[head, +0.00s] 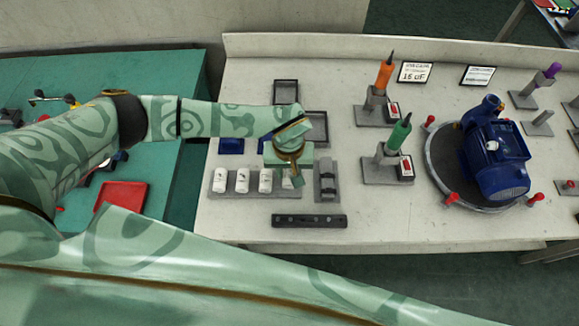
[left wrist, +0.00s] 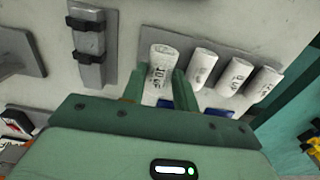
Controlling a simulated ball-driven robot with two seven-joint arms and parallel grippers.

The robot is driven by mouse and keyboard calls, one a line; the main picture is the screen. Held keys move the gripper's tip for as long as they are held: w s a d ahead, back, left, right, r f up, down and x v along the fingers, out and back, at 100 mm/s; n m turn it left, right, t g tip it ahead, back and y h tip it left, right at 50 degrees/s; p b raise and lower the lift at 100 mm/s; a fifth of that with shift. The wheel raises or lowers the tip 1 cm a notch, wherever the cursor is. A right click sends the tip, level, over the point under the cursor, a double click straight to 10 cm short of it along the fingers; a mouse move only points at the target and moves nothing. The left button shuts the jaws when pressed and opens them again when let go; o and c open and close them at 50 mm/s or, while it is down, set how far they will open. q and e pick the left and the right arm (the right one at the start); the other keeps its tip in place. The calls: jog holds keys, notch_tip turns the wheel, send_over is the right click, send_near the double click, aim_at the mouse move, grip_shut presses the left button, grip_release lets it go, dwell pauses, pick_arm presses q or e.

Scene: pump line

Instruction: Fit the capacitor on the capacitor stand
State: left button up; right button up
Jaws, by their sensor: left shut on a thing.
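My left gripper (head: 288,172) is over the right end of a grey rack (head: 245,194) that holds a row of white capacitors. It is shut on the end capacitor (left wrist: 160,70), which sits between the fingers in the left wrist view. The printed label on this capacitor is too small to read surely. It is in line with the other capacitors (left wrist: 235,76); I cannot tell whether it is lifted off the rack. A grey stand with two black clips (left wrist: 88,45), likely the capacitor stand, is just right of the rack in the head view (head: 327,181); its clips look empty. My right gripper is not in view.
A sign reading "16 uF" (head: 414,72) stands at the back. A blue pump motor (head: 498,160) sits on a round base at right. Orange (head: 385,72) and green (head: 399,134) tools stand upright between. A dark bar (head: 309,221) lies near the front edge.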

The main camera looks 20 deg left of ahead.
pick_arm(q)
jog(key=shift+f+b, duration=0.55)
jog(key=shift+f, duration=0.6)
dwell(0.4)
dwell(0.5)
jog(key=o, duration=1.1)
jog(key=shift+f, duration=0.1)
jog(key=shift+c, duration=0.2)
notch_tip(320, 180, up, 6)
jog(key=p, duration=0.5)
